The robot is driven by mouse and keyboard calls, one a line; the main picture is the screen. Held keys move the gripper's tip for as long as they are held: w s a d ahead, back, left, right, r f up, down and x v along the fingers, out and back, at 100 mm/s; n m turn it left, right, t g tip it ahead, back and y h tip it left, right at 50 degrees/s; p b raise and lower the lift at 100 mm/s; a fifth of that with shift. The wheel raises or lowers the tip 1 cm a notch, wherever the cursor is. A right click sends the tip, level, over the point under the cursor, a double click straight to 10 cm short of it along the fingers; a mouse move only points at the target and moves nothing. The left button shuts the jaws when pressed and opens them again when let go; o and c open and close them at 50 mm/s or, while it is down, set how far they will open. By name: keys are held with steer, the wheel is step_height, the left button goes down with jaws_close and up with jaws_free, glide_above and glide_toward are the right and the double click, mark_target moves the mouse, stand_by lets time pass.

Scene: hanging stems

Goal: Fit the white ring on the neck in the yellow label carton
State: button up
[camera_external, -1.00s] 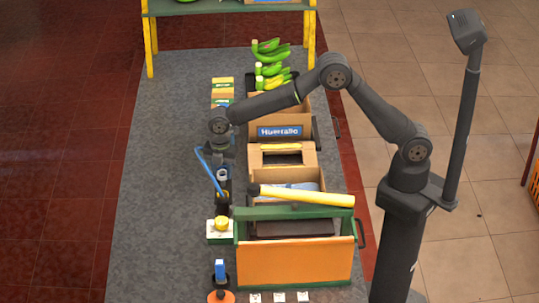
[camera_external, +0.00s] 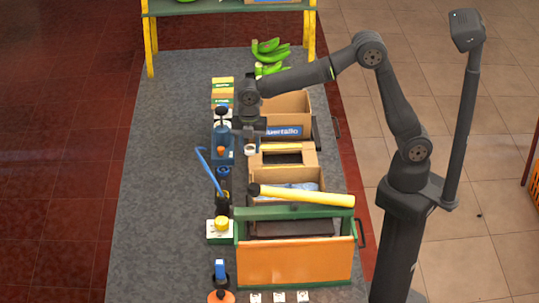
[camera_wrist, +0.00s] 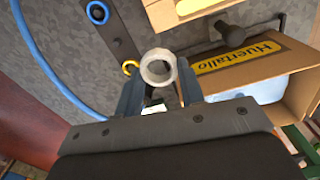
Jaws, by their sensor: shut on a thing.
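My gripper (camera_wrist: 157,90) is shut on the white ring (camera_wrist: 158,67), which sits between the fingertips in the wrist view with its opening showing. In the external view the ring (camera_external: 250,149) is a small white shape below my gripper, at the left edge of the cartons. The yellow label carton (camera_wrist: 237,55) is to the right of the ring in the wrist view, apart from it. Its yellow label also shows edge-on in the external view (camera_external: 281,147). Something light blue lies inside this carton.
A carton with a blue label (camera_external: 285,131) stands behind. A blue tool (camera_external: 222,145) and a blue hose (camera_external: 208,170) are to the left. A yellow-handled hammer (camera_external: 305,196) lies across the orange toolbox (camera_external: 295,262). The grey bench is clear at far left.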

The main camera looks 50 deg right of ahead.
mark_target(289, 186)
steer(key=s+a+r+n, duration=0.1)
steer(key=s, duration=0.5)
steer(key=s+r+n, duration=0.1)
steer(key=s+r, duration=0.1)
steer(key=s, duration=0.4)
steer(key=s+a+r+n, duration=0.1)
steer(key=s+r, duration=0.1)
steer(key=s, duration=0.5)
steer(key=shift+a+n, duration=0.35)
steer(key=shift+n, duration=0.05)
steer(key=shift+s+f, duration=0.2)
steer(key=shift+f, duration=4.35)
steer(key=shift+f, duration=0.6)
steer(key=o, duration=1.6)
steer(key=shift+r, duration=0.45)
steer(key=shift+r, duration=1.05)
